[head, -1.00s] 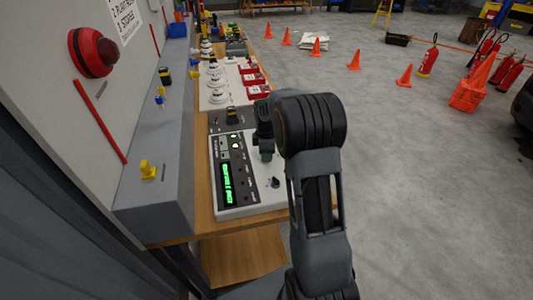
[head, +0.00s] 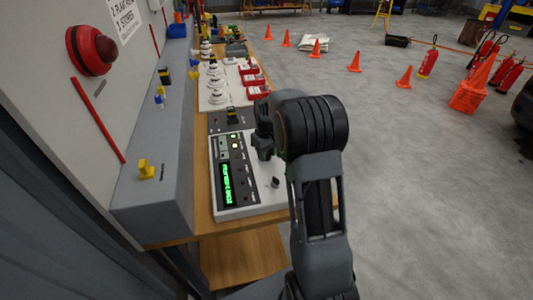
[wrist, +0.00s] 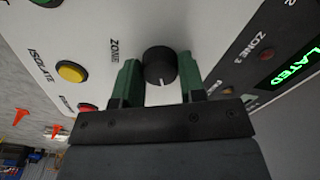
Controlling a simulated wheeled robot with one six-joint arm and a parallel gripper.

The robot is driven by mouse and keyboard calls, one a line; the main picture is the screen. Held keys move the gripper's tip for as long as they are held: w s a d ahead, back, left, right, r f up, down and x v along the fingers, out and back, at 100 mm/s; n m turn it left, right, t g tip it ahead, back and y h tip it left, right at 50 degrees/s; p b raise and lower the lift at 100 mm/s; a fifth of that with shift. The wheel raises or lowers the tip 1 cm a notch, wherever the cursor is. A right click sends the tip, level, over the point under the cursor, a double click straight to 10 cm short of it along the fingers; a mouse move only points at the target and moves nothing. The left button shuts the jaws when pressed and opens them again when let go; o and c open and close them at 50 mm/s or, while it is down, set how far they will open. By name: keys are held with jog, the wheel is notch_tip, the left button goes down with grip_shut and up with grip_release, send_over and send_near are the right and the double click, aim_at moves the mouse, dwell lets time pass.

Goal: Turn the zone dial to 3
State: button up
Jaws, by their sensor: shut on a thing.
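The zone dial (wrist: 160,66) is a round black knob with a white pointer line, beside the printed word ZONE on a pale panel. In the wrist view its pointer aims down, slightly right. My gripper (wrist: 158,82) has its two green fingers on either side of the dial and is shut on it. In the head view my gripper (head: 264,148) is over the far right part of the control panel (head: 252,212) and hides the dial. The position numbers around the dial cannot be read.
Yellow (wrist: 71,72) and red (wrist: 87,108) buttons sit close left of my fingers in the wrist view. A lit green display (head: 227,185) and another black knob (head: 275,182) are on the panel. White detectors (head: 215,84) and red call points (head: 255,92) stand beyond.

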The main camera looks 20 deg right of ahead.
aim_at(267, 157)
jog(key=shift+m, duration=2.3)
jog(key=o, duration=0.9)
jog(key=shift+r, duration=0.1)
notch_tip(267, 157, up, 14)
jog(key=shift+f+b, duration=0.15)
jog(key=shift+b, duration=0.15)
jog(key=s+a+f+t, duration=0.1)
jog(key=s+a, duration=0.2)
jog(key=s, duration=0.4)
jog(key=s+a+f+n+t, duration=0.1)
jog(key=s+a, duration=0.3)
jog(key=s, duration=0.3)
jog(key=s+a+f+n+t, duration=0.1)
jog(key=s+a+t, duration=0.1)
jog(key=s, duration=0.6)
jog(key=shift+a+f, duration=0.25)
jog(key=shift+a, duration=0.65)
